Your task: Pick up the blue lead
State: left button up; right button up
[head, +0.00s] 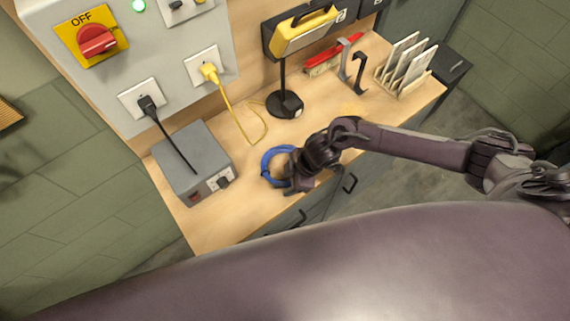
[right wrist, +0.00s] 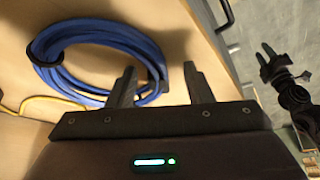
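The blue lead (head: 268,161) is a round coil lying on the wooden bench top, near its front edge. In the right wrist view the blue lead (right wrist: 98,38) fills the upper left, with a dark tie around its left side. My right gripper (head: 291,181) is at the right side of the coil in the head view and hides part of it. In the right wrist view my right gripper (right wrist: 160,82) is open, its left finger overlapping the coil's right part. I cannot tell whether it touches. A dark jointed arm end, apparently my left gripper (right wrist: 270,62), shows at the right of that view.
A grey box (head: 193,163) with a black cable stands left of the coil. A yellow lead (head: 238,112) hangs from a wall socket (head: 203,65) onto the bench. A black lamp stand (head: 284,103) and a card rack (head: 404,68) stand farther back. Drawer handles (head: 349,183) project from the bench front.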

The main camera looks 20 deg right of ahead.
jog(key=c, duration=0.5)
jog(key=shift+c, duration=1)
grip_shut()
pick_arm(q)
jog(key=shift+s+d, duration=0.15)
jog(key=shift+d, duration=0.65)
pick_arm(e)
jog(key=shift+w+r, duration=0.1)
